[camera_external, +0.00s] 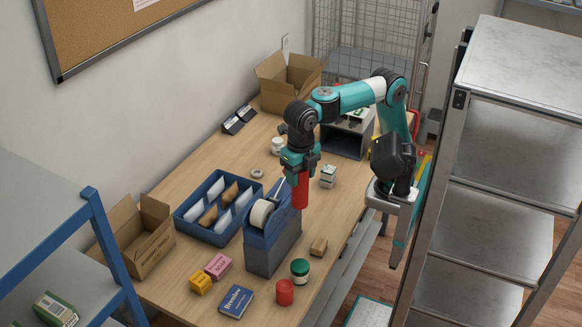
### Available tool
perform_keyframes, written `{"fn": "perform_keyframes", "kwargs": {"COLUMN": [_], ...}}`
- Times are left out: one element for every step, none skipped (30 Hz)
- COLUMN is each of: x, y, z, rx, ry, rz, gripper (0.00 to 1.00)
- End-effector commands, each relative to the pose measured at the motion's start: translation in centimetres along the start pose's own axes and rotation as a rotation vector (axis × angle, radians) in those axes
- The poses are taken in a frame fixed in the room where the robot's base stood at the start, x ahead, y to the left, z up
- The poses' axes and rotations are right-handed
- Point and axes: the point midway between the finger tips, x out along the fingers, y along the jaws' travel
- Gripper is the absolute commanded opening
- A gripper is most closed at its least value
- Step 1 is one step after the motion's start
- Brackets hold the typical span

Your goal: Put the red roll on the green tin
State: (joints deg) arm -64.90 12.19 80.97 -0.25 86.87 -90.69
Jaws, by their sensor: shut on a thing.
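The red roll (300,193) hangs upright below my gripper (300,172), which is shut on its upper part. The roll appears above the counter, behind and to the right of the blue tape dispenser; its exact height is hard to tell. The green tin (300,272), with a pale band, stands upright near the counter's front right edge. My gripper and the roll are well behind the tin and apart from it. The top of the tin looks bare.
A blue divided tray (190,228) is at left.

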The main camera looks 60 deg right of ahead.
Motion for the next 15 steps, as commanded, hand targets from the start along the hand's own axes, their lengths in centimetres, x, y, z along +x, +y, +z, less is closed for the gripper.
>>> {"fn": "perform_keyframes", "kwargs": {"x": [0.0,0.0,0.8,1.4,1.8,2.4,2.7,3.1,3.8,4.2,4.5,4.9,5.3,5.7,6.4], "y": [0.4,0.5,0.5,0.4,0.5,0.4,0.4,0.4,0.4,0.4,0.4,0.4,0.4,0.4,0.4], "z": [-0.9,-1.4,-1.3,-1.2,-1.2,-1.2,-1.2,-1.2,-1.2,-1.2,-1.2,-1.1,-1.1,-1.1,-1.1], "rx": [-0.025,-0.037,-0.035,-0.033,-0.032,-0.032,-0.031,-0.031,-0.031,-0.031,-0.031,-0.031,-0.030,-0.030,-0.030], "ry": [0.000,0.000,0.000,0.000,0.000,0.000,0.000,0.000,0.000,0.000,0.000,0.000,0.000,0.000,0.000], "rz": [-0.001,-0.001,-0.003,-0.004,-0.003,-0.003,-0.001,-0.003,-0.003,-0.003,-0.002,-0.002,-0.002,-0.002,-0.004], "gripper": [0.22,0.22,0.22,0.22,0.22,0.22,0.22,0.22,0.22,0.22,0.22,0.22,0.22,0.22,0.22]}}
